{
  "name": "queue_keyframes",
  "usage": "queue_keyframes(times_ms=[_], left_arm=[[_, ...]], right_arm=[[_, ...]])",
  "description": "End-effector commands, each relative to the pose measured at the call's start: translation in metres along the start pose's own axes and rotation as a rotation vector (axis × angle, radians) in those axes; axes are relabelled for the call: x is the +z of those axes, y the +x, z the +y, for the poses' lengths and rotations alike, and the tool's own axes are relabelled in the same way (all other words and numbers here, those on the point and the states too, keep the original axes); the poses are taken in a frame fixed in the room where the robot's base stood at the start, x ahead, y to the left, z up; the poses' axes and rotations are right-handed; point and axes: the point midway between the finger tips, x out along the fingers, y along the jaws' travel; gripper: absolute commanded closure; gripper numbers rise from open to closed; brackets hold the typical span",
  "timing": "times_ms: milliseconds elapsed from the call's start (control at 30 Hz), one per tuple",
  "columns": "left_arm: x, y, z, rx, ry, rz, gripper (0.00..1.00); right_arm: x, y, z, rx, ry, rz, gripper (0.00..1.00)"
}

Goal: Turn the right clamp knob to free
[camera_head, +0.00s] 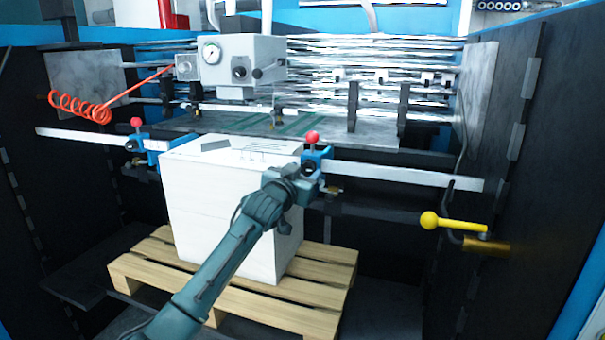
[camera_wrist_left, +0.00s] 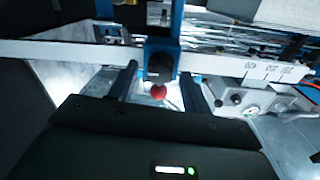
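The right clamp is a blue block (camera_head: 318,154) with a red ball knob (camera_head: 312,137) on top, set on a white rail (camera_head: 400,176). My left gripper (camera_head: 306,172) is close in front of this clamp, and its fingertips partly hide the clamp. In the left wrist view the red knob (camera_wrist_left: 158,91) shows between the two dark fingers (camera_wrist_left: 158,82), with a gap on each side. The gripper is open there and holds nothing that I can see. My right gripper is not in view.
A similar left clamp with a red knob (camera_head: 136,122) sits on the rail's left part. A white paper stack (camera_head: 215,205) on a wooden pallet (camera_head: 290,305) stands below. A yellow-handled lever (camera_head: 450,224) is at right; a gauge box (camera_head: 240,60) is above.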

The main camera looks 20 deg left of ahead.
Motion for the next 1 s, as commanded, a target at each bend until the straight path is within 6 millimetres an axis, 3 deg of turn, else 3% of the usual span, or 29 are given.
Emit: queue_keyframes(times_ms=[500, 1000], left_arm=[[0.0003, -0.0003, 0.0, 0.0, 0.0, 0.0, 0.94], [-0.0004, 0.0001, 0.0004, -0.002, -0.137, 0.007, 0.95]], right_arm=[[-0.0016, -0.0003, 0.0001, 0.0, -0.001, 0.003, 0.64], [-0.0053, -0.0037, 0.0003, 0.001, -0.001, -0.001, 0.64]])
